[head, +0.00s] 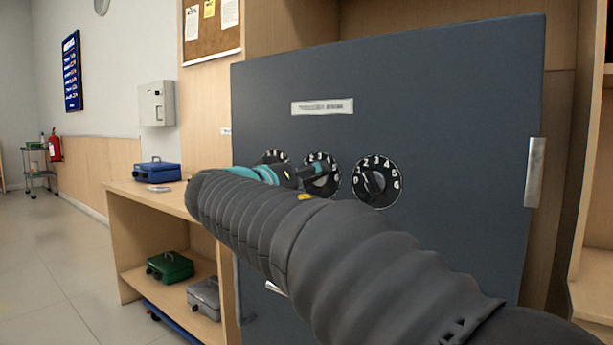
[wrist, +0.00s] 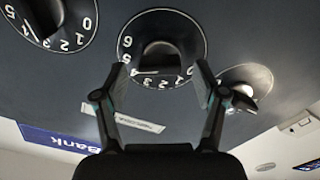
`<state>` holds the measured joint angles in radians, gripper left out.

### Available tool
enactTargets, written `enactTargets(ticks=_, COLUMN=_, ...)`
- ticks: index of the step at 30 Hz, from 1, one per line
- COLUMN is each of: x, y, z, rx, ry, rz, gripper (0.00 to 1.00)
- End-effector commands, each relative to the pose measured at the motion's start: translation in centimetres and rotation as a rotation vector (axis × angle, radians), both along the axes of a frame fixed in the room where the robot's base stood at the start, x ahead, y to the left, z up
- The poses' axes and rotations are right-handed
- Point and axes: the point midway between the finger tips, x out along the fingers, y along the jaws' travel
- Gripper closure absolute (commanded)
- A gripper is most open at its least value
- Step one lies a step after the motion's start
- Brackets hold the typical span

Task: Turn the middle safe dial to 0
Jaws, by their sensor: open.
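The middle safe dial (wrist: 160,48) is black with white numerals and a raised grip bar. It shows upside down in the wrist view. A white mark on it points to the lower left there, around the 4, between the 5 and the 3. In the head view the middle dial (head: 318,186) is partly hidden by my gripper (head: 325,170). In the wrist view my gripper (wrist: 162,82) is open and empty, its two fingers spread at either side of the dial's lower part. Whether they touch it cannot be told.
The right dial (head: 376,182) and the left dial (head: 272,157) sit close on either side on the dark blue safe door (head: 440,110). A label strip (head: 322,107) is above. A counter with cash boxes stands left.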

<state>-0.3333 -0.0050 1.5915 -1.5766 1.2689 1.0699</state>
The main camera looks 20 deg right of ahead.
Motion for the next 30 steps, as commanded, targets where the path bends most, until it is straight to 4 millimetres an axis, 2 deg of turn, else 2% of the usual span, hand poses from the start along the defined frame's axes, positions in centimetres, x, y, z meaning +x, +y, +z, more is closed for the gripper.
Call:
enactTargets(ticks=8, x=0.12, y=-0.13, z=0.01, rx=0.000, ry=0.000, rz=0.001, gripper=0.29)
enactTargets(ticks=9, x=0.12, y=-0.14, z=0.00, rx=0.000, ry=0.000, rz=0.001, gripper=0.32)
enactTargets(ticks=16, x=0.10, y=-0.14, z=0.02, rx=-0.001, ry=-0.001, rz=0.000, gripper=0.89)
enactTargets(ticks=30, x=0.15, y=-0.10, z=0.00, rx=-0.058, ry=0.080, rz=0.001, gripper=0.89)
